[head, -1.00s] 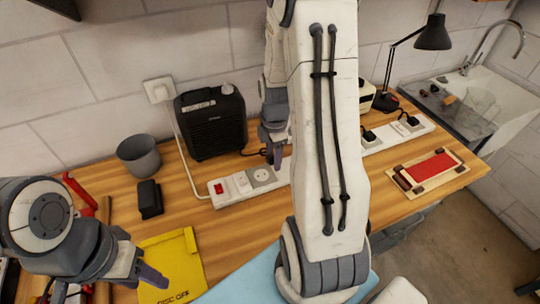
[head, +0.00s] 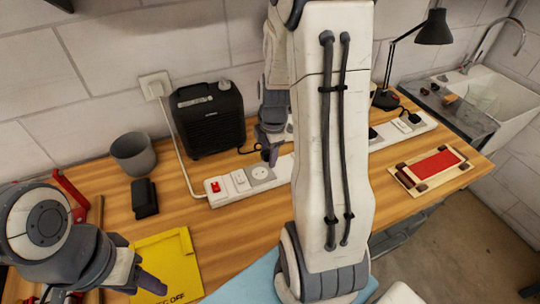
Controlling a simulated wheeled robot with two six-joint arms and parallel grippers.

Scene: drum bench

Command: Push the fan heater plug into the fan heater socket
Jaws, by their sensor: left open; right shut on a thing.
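The fan heater (head: 209,120) is a black box with a grille and top handle, standing at the back of the bench. Its dark cord (head: 250,150) runs right toward my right gripper (head: 271,155). That gripper points down, shut on the fan heater plug, which the fingers hide almost fully. It is just above the left part of a white power strip (head: 220,200). An empty round socket (head: 261,173) shows just left of and below the fingertips. I cannot tell whether the plug touches the strip. My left gripper (head: 148,284) is open and empty at lower left.
My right arm hides the strip's middle. More dark plugs (head: 414,118) sit at its right end. A grey cup (head: 134,154), a black block (head: 145,198) and a yellow sign (head: 165,260) are on the left. A red-topped board (head: 440,165) lies on the right.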

